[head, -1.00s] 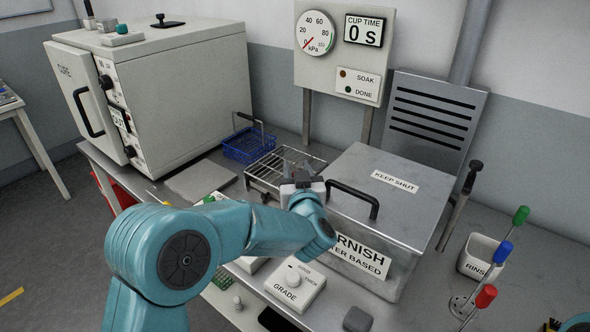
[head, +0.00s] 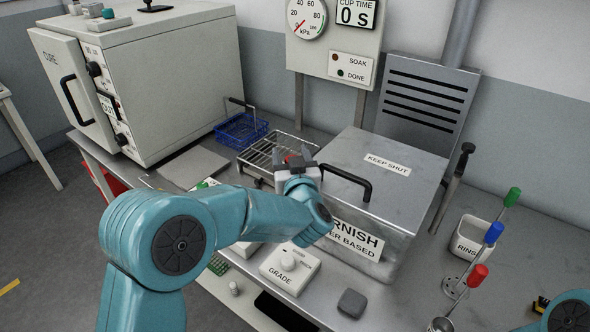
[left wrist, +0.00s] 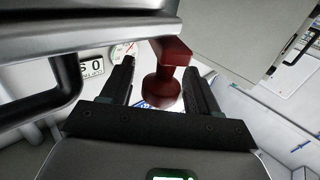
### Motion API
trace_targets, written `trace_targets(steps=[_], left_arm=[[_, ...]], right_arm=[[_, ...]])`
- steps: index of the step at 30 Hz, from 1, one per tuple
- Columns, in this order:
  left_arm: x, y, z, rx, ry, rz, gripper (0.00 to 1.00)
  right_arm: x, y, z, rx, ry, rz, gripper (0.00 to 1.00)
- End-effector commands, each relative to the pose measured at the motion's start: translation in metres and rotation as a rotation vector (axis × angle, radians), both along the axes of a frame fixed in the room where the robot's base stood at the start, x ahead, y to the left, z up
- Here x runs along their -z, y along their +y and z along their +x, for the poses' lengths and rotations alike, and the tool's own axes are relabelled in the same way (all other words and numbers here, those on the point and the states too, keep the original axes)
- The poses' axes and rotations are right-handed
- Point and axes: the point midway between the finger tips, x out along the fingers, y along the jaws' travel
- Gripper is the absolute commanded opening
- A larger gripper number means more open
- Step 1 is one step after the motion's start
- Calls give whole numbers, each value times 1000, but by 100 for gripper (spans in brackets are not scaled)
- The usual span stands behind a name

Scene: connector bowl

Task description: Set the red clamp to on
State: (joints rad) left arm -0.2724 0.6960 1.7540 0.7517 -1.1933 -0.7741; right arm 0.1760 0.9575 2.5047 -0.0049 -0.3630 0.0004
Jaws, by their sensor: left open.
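The red clamp (left wrist: 163,85) shows in the left wrist view as a dark red round knob on a red bracket. It sits between the two black fingers of my left gripper (left wrist: 159,68), with gaps on both sides. In the head view my left gripper (head: 294,158) is just left of the varnish box (head: 390,185), near the wire rack, and mostly hides the clamp. The left gripper is open. The clamp's on or off position cannot be read. My right gripper is out of view; only a piece of my right arm shows at the lower right.
The box handle (head: 346,181) is close to the left gripper. A wire rack (head: 262,152) and blue basket (head: 241,131) lie behind it. Levers with green, blue and red (head: 477,275) handles stand at the right.

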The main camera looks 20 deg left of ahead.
Motion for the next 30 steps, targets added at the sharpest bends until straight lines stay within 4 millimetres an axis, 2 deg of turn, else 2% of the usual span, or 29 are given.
trace_targets(steps=[5,12,18,24,30], left_arm=[[2,-17,-31,6,-1,0,61],[2,-45,-89,7,-2,0,61],[1,-62,-125,5,-1,0,61],[0,-68,-141,2,-1,0,61],[0,-68,-142,0,0,-1,61]], right_arm=[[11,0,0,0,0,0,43],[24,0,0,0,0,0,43],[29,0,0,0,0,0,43],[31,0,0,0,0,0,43],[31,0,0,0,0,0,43]])
